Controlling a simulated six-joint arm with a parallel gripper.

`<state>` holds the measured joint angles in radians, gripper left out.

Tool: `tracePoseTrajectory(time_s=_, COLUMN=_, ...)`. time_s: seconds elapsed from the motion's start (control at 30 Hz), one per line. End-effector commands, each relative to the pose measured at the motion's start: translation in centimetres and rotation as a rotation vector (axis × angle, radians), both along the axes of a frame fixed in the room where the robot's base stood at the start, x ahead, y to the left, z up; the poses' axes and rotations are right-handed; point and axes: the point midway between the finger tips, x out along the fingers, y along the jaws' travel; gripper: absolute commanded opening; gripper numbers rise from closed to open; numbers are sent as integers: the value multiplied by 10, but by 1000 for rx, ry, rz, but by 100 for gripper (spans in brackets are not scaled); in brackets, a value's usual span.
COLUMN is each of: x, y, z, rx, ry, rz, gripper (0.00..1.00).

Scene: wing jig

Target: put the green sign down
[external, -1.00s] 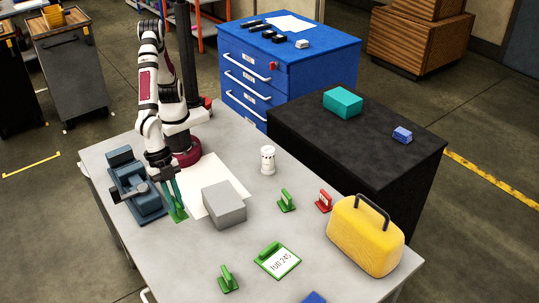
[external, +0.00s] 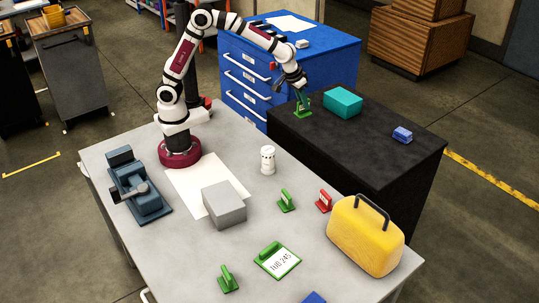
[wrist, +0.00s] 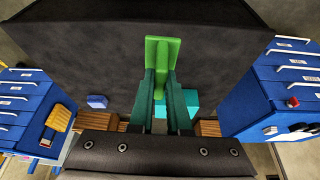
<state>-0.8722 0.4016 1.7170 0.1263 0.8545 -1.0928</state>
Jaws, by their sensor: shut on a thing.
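The green sign (external: 303,108) is in my gripper (external: 300,92), near the left back corner of the black-topped bench (external: 375,145). The sign looks upright, with its base down at or just above the black top; I cannot tell whether it touches. In the wrist view my gripper (wrist: 161,88) has its two fingers shut on the green sign (wrist: 162,55), whose flat green part shows beyond the fingertips. The sign's face is not readable.
A teal box (external: 342,102) stands just right of the sign, and a small blue block (external: 402,135) lies farther right. The black top's front is clear. The grey table (external: 190,265) bears other green signs, a red sign (external: 323,201) and a yellow case (external: 365,236).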

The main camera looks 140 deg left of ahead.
Motion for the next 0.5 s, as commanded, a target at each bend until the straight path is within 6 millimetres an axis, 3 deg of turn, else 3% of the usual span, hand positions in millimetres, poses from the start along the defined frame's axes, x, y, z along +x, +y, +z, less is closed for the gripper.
tracePoseTrajectory(time_s=0.17, x=-28, y=22, z=-4, rx=-1, ry=-1, rz=62, gripper=0)
tracePoseTrajectory(time_s=0.5, x=-89, y=93, z=-60, rx=-2, ry=1, rz=61, gripper=0)
